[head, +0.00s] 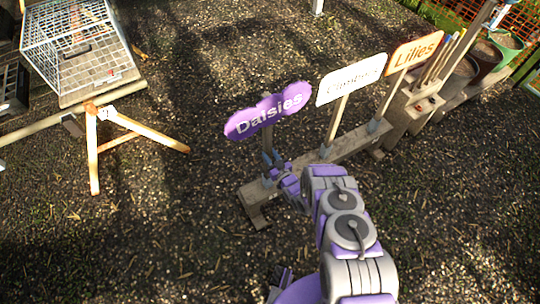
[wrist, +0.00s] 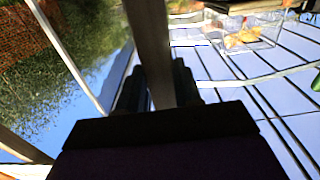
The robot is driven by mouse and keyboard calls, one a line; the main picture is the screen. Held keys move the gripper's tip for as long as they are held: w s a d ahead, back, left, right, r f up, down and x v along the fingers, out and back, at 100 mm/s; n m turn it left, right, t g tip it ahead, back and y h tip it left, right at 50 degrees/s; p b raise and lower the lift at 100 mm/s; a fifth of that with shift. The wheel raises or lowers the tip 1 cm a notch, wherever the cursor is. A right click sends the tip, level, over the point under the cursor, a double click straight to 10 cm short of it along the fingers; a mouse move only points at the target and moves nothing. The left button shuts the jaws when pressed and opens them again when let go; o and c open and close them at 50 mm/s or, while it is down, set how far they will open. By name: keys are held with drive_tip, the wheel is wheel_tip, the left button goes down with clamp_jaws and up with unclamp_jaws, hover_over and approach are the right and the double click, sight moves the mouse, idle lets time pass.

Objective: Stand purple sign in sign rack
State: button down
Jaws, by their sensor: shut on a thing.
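The purple sign (head: 267,112), lettered "Daisies", is upright with a slight tilt of its board, above the near left end of the wooden sign rack (head: 254,192). My gripper (head: 271,161) is shut on its stake, below the board. In the wrist view, the stake (wrist: 150,45) runs between the two dark fingers (wrist: 158,88). My gripper hides the stake's lower end, so I cannot tell whether it sits in the rack. A white sign (head: 351,79) and an orange "Lilies" sign (head: 414,51) stand upright farther along the rack.
Several wooden stakes (head: 437,62) and plant pots (head: 507,44) stand at the back right. Gravel ground (head: 170,220) is clear left of the rack.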

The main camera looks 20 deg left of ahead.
drive_tip(key=shift+f, duration=0.1)
drive_tip(key=shift+f+b, duration=0.4)
drive_tip(key=shift+b, duration=0.2)
drive_tip(key=c, duration=0.7)
unclamp_jaws()
drive_tip(key=v, duration=1.7)
drive_tip(key=shift+f+p, duration=0.15)
drive_tip(key=shift+p, duration=0.15)
drive_tip(key=shift+d, duration=0.15)
